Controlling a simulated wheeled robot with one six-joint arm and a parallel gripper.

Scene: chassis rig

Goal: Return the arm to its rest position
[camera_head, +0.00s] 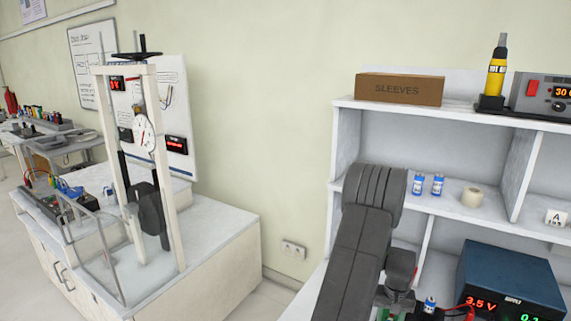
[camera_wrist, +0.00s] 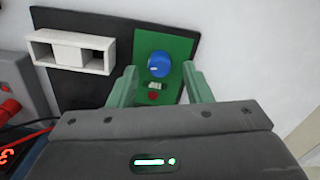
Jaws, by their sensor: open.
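My gripper (camera_wrist: 159,68) is open in the wrist view, with its two green fingers spread apart and nothing held between them. Beyond the fingers is a green board (camera_wrist: 171,45) with a round blue knob (camera_wrist: 158,64) and a small red part. The knob appears between the fingertips, apart from both. In the head view my dark grey arm reaches down at the right, in front of the shelf unit.
The shelf unit (camera_head: 346,140) holds a sleeves box (camera_head: 400,89), small blue-and-white cylinders (camera_head: 418,185) and a tape roll (camera_head: 472,197). A blue power supply (camera_head: 512,285) stands right of my arm. A press frame (camera_head: 107,150) stands left. A white block (camera_wrist: 72,50) is beside the green board.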

